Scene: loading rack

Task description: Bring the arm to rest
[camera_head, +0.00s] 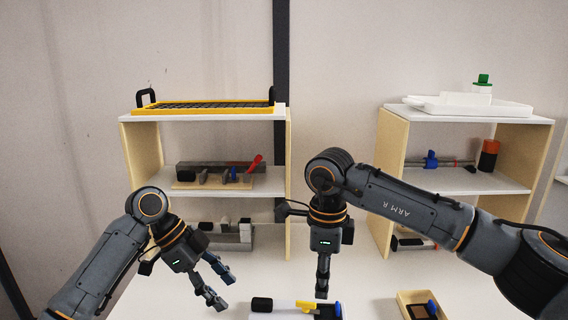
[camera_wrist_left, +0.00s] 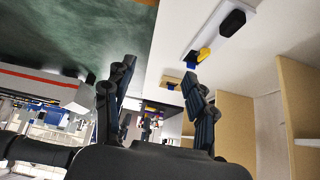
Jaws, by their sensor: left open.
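My left gripper (camera_head: 221,287) is in the lower left-middle of the head view, above the white table, with its fingers apart and nothing between them. The left wrist view shows the same two fingers spread, with an empty gap (camera_wrist_left: 153,80) between them. My right gripper (camera_head: 322,287) hangs downward near the middle, just above a white holder (camera_head: 265,316) on the table. Its fingers overlap from this side, so their gap is hidden. No object shows in it. Both arms are bent at the elbow and extend in front of the shelves.
A left shelf unit (camera_head: 290,185) bears a yellow-rimmed tray (camera_head: 190,111) on top. A right shelf unit (camera_head: 388,150) bears a white tray (camera_head: 470,106). A small wooden box (camera_head: 404,303) stands at the lower right.

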